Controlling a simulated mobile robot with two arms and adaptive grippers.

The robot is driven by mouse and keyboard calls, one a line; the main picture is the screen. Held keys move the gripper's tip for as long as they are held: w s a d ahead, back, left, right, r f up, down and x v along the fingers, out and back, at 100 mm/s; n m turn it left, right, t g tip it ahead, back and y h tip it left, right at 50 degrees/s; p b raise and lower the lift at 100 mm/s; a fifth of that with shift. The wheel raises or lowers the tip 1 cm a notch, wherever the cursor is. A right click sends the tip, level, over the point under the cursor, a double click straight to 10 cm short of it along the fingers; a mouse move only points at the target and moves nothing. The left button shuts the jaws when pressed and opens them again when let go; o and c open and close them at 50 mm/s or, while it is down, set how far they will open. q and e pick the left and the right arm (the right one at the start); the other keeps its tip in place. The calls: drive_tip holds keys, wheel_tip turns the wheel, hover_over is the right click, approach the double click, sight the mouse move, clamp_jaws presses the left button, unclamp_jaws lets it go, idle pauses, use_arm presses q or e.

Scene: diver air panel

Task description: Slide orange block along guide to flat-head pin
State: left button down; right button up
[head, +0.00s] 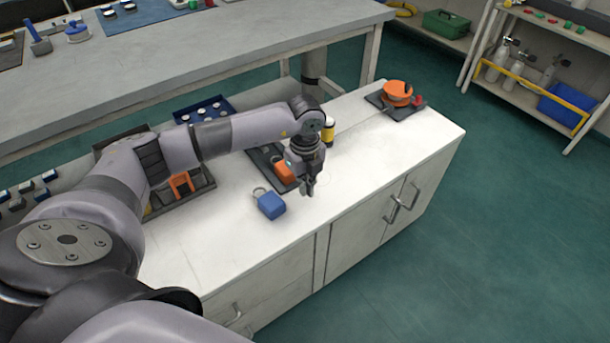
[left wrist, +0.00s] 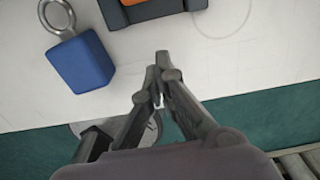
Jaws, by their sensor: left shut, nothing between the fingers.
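The orange block (head: 284,172) sits on a dark guide (head: 262,157) on the white counter. My left forearm and wrist hide part of the guide. In the left wrist view, the orange block (left wrist: 136,2) and the end of the dark guide (left wrist: 170,12) are cut off by the top edge. My left gripper (head: 308,191) is shut and empty, pointing down just to the right of the block; it also shows in the left wrist view (left wrist: 158,68), apart from the guide. I cannot make out the flat-head pin. My right gripper is not in view.
A blue padlock (head: 271,204) with a ring shackle lies left of the gripper. A yellow-and-black cylinder (head: 328,130) stands behind the wrist.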

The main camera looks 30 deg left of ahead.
sight(280, 164)
use_arm(q)
drive_tip(key=f, duration=0.3)
drive_tip(key=shift+w+a+f, duration=0.1)
drive_tip(key=shift+a, duration=0.15)
drive_tip(key=shift+w+a, duration=0.25)
drive_tip(key=shift+a, duration=0.3)
drive_tip(key=shift+w+a, duration=0.2)
drive_tip(key=shift+a, duration=0.35)
drive_tip(key=shift+w+a, duration=0.2)
drive_tip(key=shift+a, duration=0.3)
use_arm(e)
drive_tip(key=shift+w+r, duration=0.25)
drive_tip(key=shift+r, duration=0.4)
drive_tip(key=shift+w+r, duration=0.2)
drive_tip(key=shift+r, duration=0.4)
use_arm(q)
drive_tip(key=shift+w+a+b, duration=0.1)
drive_tip(key=shift+a+b, duration=0.15)
drive_tip(key=shift+b, duration=0.1)
drive_tip(key=w+a, duration=0.1)
drive_tip(key=a, duration=0.3)
drive_tip(key=w+a+b, duration=0.1)
drive_tip(key=a, duration=0.1)
drive_tip(key=shift+w+a, duration=0.35)
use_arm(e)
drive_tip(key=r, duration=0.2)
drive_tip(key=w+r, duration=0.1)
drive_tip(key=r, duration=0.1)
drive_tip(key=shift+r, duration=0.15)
